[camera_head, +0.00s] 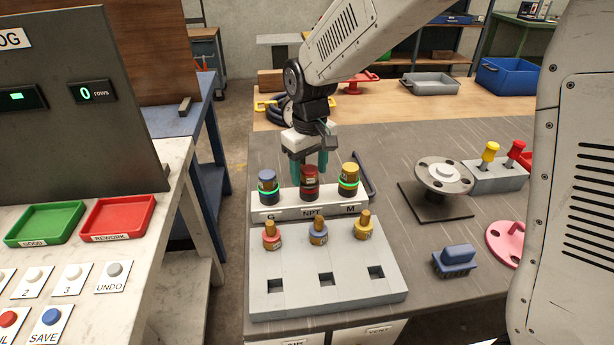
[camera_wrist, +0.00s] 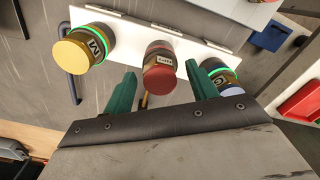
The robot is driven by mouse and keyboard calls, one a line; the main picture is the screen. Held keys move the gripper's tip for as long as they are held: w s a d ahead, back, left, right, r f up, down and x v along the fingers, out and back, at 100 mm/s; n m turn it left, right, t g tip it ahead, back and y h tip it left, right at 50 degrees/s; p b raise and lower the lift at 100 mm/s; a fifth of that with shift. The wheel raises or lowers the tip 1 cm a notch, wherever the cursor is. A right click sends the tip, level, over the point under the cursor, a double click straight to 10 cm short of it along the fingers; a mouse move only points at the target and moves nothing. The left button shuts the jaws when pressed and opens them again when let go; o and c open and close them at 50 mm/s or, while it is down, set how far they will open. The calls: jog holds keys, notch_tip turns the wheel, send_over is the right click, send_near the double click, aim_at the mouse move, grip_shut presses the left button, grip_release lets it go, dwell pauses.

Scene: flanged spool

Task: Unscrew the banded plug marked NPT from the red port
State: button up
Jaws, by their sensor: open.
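The NPT plug (camera_head: 309,188) is dark red with a banded body. It stands in the middle position of the white port strip (camera_head: 283,213), above the NPT label. In the wrist view the plug (camera_wrist: 160,80) shows its round red top and a small label on its side. My gripper (camera_head: 309,168) points down over it, with one teal finger to each side. The fingers are open in the wrist view (camera_wrist: 160,92), and the plug shows between and beyond them. I cannot tell whether either finger touches it.
A blue-topped plug (camera_head: 267,182) on G and a yellow-topped plug (camera_head: 349,178) on M stand close on either side, each with a green glowing ring. A grey block (camera_head: 300,280) in front holds three brass fittings and has three square holes. A flanged spool (camera_head: 443,180) stands right.

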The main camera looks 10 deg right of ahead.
jog(key=c, duration=1.3)
jog(key=shift+o, duration=0.2)
jog(key=n, duration=0.7)
jog(key=shift+n, duration=0.4)
jog(key=n, duration=0.3)
jog(key=shift+n, duration=0.4)
jog(key=shift+r+n, duration=0.1)
jog(key=shift+n, duration=0.3)
